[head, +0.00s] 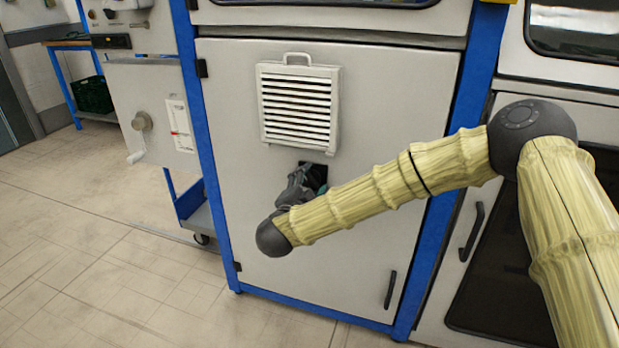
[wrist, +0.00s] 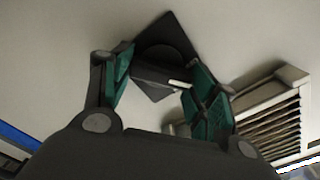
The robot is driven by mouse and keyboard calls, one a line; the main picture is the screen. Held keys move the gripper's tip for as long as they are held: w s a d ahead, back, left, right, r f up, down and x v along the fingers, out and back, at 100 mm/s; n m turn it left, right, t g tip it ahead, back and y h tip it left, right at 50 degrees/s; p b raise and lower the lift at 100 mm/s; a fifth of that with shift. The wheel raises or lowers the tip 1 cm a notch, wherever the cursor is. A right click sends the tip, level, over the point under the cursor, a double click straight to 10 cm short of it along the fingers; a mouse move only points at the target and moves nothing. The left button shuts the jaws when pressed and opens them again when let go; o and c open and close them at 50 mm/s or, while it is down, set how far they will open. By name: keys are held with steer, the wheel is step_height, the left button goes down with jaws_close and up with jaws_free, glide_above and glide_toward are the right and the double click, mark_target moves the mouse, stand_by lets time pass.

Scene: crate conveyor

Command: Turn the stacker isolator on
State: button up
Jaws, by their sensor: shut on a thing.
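The stacker isolator is a black square plate (wrist: 172,28) with a dark rotary handle (wrist: 158,72) on the grey cabinet door. A small white mark shows at the right end of the handle in the wrist view. My gripper (wrist: 161,62) is shut on the handle, with one teal finger pad on each side of it. In the head view my gripper (head: 303,186) is against the door just below the vent and hides most of the isolator plate (head: 320,171). Any on/off lettering is too hidden or small to read.
A white louvred vent (head: 299,105) sits just above the isolator and shows at the right in the wrist view (wrist: 272,125). Blue posts (head: 203,130) frame the cabinet door (head: 400,90). A black door handle (head: 390,290) is at lower right. Open floor (head: 90,240) lies to the left.

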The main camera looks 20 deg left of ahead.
steer(key=m+p, duration=0.1)
steer(key=m, duration=0.2)
steer(key=shift+d+f+m, duration=0.1)
steer(key=shift+m, duration=0.2)
steer(key=shift+f+m, duration=0.1)
steer(key=shift+m, duration=1.7)
steer(key=o, duration=1)
steer(key=s, duration=1.2)
steer(key=shift+a, duration=0.2)
